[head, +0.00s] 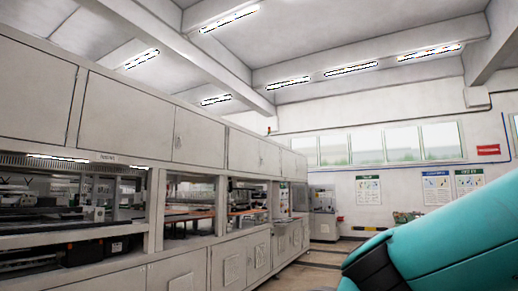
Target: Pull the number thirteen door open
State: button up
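A long row of pale grey cabinets runs from the left foreground toward the back of the room. Its upper doors (121,111) look closed, and so do the lower doors (180,272). No number is readable on any door, so I cannot tell which is number thirteen. A teal link of my arm fills the lower right corner. My gripper is out of the frame.
Open bays between upper and lower doors hold machinery and dark bins (82,252). A grey machine (323,213) stands at the far end. Posters (368,190) hang on the back wall under windows. Floor (300,275) shows between the cabinets and my arm.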

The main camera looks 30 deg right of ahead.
aim_at(203, 138)
jog(key=z, duration=0.25)
jog(key=i, duration=0.6)
jog(key=u, duration=0.6)
jog(key=i, duration=2.15)
jog(key=z, duration=0.2)
jog(key=i, duration=1.95)
jog(key=z, duration=0.6)
